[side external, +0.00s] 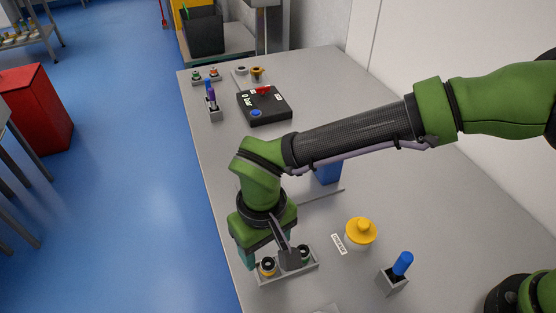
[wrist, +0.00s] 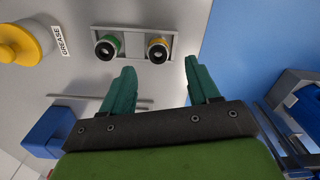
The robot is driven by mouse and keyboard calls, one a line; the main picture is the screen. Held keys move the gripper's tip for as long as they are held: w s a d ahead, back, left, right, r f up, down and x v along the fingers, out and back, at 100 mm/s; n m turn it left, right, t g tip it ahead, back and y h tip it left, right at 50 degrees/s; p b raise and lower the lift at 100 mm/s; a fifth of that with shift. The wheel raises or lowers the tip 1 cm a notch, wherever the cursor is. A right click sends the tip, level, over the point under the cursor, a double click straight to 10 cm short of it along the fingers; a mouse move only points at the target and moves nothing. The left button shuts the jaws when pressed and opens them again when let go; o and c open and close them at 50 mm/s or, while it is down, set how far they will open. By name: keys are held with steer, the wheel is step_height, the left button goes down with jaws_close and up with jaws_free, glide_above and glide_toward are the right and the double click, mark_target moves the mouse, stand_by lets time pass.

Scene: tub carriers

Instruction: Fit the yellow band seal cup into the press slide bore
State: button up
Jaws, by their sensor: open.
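The yellow band seal cup (wrist: 158,50) is a dark round cup with a yellow band, standing in a grey holder (wrist: 133,29) beside a green-banded cup (wrist: 107,47). In the side view the yellow band cup (side external: 268,266) shows just below my gripper (side external: 266,252). My gripper (wrist: 159,68) is open and empty, its teal fingers apart and pointing toward the holder. In the wrist view the yellow band cup lies between the fingertip lines, apart from both. I cannot clearly make out the press slide bore; a small fixture (side external: 241,71) with a ring stands at the far end.
A yellow-lidded grease pot (side external: 361,231) and a blue-handled tool in a grey block (side external: 393,280) stand right of the holder. A black box with a red lever (side external: 264,105), a pen stand (side external: 212,108) and another small holder (side external: 206,77) are farther back. Mid-bench left is clear.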

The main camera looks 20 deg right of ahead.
mark_target(268, 264)
steer(key=f, duration=0.4)
steer(key=shift+s+d+f, duration=0.15)
steer(key=shift+s+f, duration=0.05)
steer(key=shift+f, duration=0.05)
steer(key=shift+c, duration=0.2)
jaws_close()
